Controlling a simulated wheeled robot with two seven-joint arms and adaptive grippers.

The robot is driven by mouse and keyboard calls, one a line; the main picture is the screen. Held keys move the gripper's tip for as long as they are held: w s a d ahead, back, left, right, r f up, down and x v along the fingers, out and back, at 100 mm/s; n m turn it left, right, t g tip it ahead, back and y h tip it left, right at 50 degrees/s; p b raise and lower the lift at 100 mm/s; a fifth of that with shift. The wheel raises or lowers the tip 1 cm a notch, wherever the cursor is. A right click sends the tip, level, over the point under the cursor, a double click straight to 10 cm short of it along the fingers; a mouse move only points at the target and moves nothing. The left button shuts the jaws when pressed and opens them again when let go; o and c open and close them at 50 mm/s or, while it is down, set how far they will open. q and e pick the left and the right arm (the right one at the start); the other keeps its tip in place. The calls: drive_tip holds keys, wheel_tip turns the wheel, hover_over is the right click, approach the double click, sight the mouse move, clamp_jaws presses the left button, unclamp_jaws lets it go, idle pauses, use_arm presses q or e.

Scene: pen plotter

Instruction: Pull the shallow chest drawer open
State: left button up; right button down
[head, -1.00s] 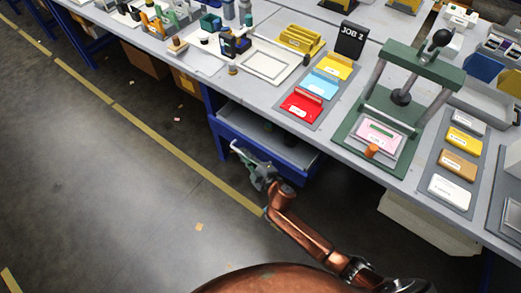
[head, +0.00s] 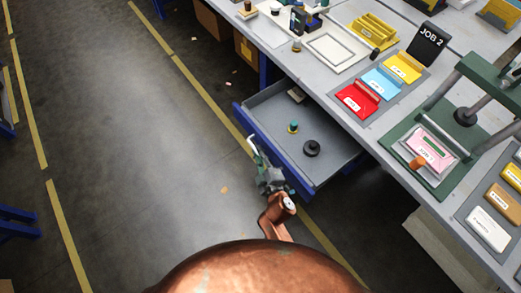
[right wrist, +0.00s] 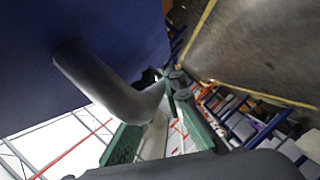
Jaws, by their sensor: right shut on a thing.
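The shallow chest drawer (head: 276,132) has a blue front and a grey tray, and it stands well out from under the bench. My right gripper (head: 259,165) is at its front, shut on the drawer handle (head: 252,145). The right wrist view shows the grey curved handle (right wrist: 100,82) on the blue drawer front (right wrist: 40,50), running in between the green fingers of the right gripper (right wrist: 160,122). The exact contact is partly hidden by the fingers. My left gripper is not in view.
Inside the drawer lie a black round part (head: 311,148), a small teal and yellow piece (head: 293,127) and a small pale piece (head: 296,95). The bench (head: 335,95) above carries coloured trays and a green press (head: 440,150). Open floor (head: 160,150) lies to the left.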

drive_tip(key=shift+r, duration=0.1)
drive_tip(key=c, duration=2.3)
unclamp_jaws()
drive_tip(key=shift+s, duration=0.1)
drive_tip(key=v, duration=1.1)
drive_tip(key=shift+s+d, duration=0.2)
drive_tip(key=shift+s, duration=0.1)
